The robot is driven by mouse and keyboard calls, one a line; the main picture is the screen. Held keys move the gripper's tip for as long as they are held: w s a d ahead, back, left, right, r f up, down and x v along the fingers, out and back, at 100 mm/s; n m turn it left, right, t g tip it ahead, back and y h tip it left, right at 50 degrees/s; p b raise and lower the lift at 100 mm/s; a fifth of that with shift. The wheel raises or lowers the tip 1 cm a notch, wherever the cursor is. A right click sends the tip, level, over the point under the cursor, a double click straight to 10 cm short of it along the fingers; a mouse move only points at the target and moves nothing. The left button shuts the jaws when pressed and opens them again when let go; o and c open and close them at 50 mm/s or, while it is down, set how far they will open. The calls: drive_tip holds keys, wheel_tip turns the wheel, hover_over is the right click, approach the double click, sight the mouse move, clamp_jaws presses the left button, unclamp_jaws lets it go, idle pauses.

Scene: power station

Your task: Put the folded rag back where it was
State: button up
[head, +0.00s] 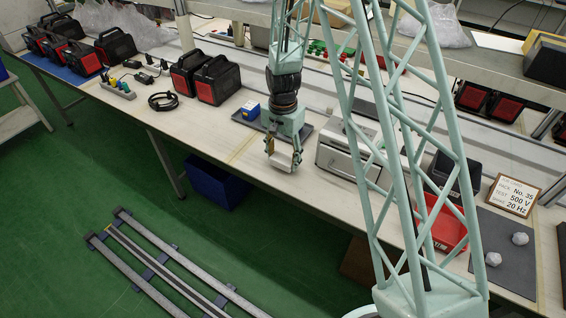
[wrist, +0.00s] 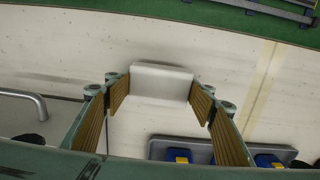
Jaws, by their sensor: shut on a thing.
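The folded rag (wrist: 161,80) is a pale, flat-faced block in the wrist view. My gripper (wrist: 160,95) is shut on it, with one tan-padded finger at each end of it. In the head view my gripper (head: 283,158) points down over the pale workbench (head: 240,148), near its front edge, and the rag shows small and white between the fingertips. The rag is over bare bench top; I cannot tell whether it touches it.
A silver case (head: 337,160) with a handle stands close right of my gripper. A grey tray (head: 240,119) with a blue-yellow box lies behind left. Farther right are a red bin (head: 446,226), a dark mat (head: 500,275) with two crumpled pale lumps, and a sign (head: 513,196).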

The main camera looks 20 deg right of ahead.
sight(283, 158)
drive_tip(key=shift+f, duration=0.75)
drive_tip(key=shift+f, duration=0.15)
drive_tip(key=o, duration=0.8)
wheel_tip(283, 158, up, 12)
drive_tip(key=shift+f+p, duration=0.25)
drive_tip(key=shift+p, duration=0.45)
drive_tip(key=shift+r, duration=0.4)
drive_tip(key=shift+r, duration=0.1)
